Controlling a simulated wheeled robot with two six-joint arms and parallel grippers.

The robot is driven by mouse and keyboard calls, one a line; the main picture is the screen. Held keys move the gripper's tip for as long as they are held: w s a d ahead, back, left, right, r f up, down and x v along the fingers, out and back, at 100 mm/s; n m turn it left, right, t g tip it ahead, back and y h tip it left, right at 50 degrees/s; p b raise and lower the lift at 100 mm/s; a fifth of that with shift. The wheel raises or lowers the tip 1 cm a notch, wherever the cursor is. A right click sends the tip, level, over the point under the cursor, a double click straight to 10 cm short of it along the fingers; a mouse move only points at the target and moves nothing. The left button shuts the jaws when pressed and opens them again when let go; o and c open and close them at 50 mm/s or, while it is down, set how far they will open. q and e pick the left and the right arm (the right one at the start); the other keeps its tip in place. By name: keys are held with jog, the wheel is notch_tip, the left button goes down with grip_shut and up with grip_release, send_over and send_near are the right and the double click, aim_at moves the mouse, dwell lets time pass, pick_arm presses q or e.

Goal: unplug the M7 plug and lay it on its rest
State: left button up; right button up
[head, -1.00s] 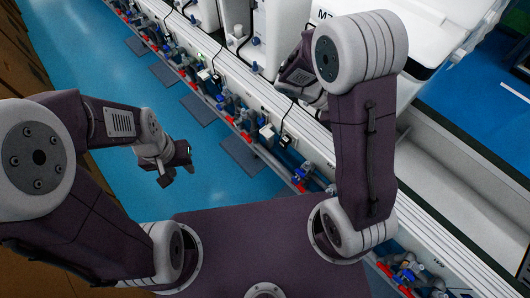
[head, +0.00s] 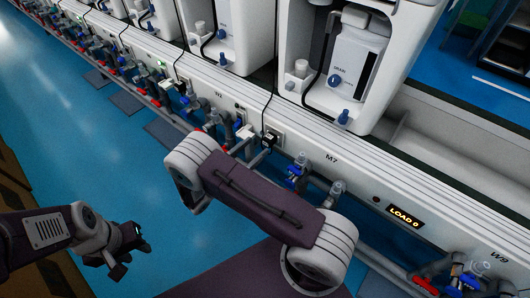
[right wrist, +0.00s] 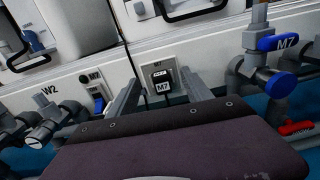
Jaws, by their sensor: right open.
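The black M7 plug (right wrist: 162,86) sits in its wall socket (right wrist: 158,70), with a light plate around it. In the head view the plug (head: 269,141) shows at the wall, with a black cable above it. My right gripper (right wrist: 163,98) is open, with one finger on each side of the plug; I cannot tell whether either touches it. My left gripper (head: 129,257) appears open and empty, over the blue floor.
A blue-handled valve tagged M7 (right wrist: 278,43) and grey pipes stand right of the plug. A red handle (right wrist: 296,128) is below them. The W2 pipes (right wrist: 45,125) are at left. A display (head: 404,217) reads LOAD 0.

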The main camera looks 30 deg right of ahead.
aim_at(266, 144)
pick_arm(q)
notch_tip(266, 144, down, 3)
jog(key=shift+r+b, duration=0.1)
jog(key=shift+b, duration=0.6)
pick_arm(e)
jog(key=f, duration=0.2)
jog(key=a+f, duration=0.1)
jog(key=shift+s+a+f+n+t, duration=0.1)
jog(key=shift+s+f+n+t, duration=0.05)
jog(key=shift+f+n+t, duration=0.25)
jog(key=shift+r, duration=0.1)
pick_arm(q)
jog(key=shift+r, duration=0.1)
pick_arm(e)
jog(key=x, duration=0.9)
pick_arm(q)
jog(key=shift+r+p, duration=0.3)
jog(key=shift+p, duration=0.1)
